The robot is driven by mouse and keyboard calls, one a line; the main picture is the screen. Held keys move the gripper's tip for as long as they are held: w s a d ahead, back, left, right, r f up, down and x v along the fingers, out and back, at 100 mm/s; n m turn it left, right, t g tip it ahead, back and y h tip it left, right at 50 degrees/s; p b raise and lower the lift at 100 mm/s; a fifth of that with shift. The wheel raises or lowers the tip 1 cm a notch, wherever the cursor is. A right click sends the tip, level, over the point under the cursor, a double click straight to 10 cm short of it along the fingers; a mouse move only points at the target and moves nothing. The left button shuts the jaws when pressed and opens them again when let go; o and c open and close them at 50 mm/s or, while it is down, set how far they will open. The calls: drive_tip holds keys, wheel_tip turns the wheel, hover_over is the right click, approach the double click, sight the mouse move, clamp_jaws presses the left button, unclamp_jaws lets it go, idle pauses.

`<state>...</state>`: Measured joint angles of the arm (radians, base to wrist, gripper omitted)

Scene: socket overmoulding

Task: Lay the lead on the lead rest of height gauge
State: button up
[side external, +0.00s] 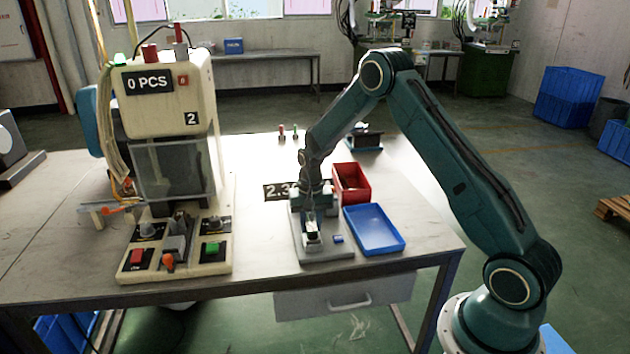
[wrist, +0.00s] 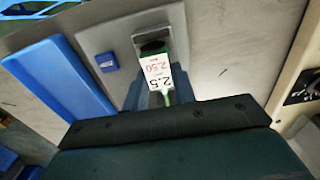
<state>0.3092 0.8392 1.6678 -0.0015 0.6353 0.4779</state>
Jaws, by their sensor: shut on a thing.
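The height gauge (side external: 326,256) stands on the table as a grey base with a small blue button, a dark display reading about 2.3 behind it. In the wrist view its grey base (wrist: 100,35) lies below my gripper (wrist: 161,99). My gripper (side external: 312,208) points down over the gauge and is shut on the lead. The rest of the lead and the lead rest are hidden or too small to make out.
A blue tray (side external: 373,230) lies right of the gauge, with a red bin (side external: 351,183) behind it. A cream press machine (side external: 165,100) with a clear guard stands to the left.

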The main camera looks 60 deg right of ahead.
drive_tip(key=shift+f, duration=0.15)
drive_tip(key=o, duration=1)
wheel_tip(320, 180, up, 12)
drive_tip(key=shift+r, duration=0.2)
idle(0.5)
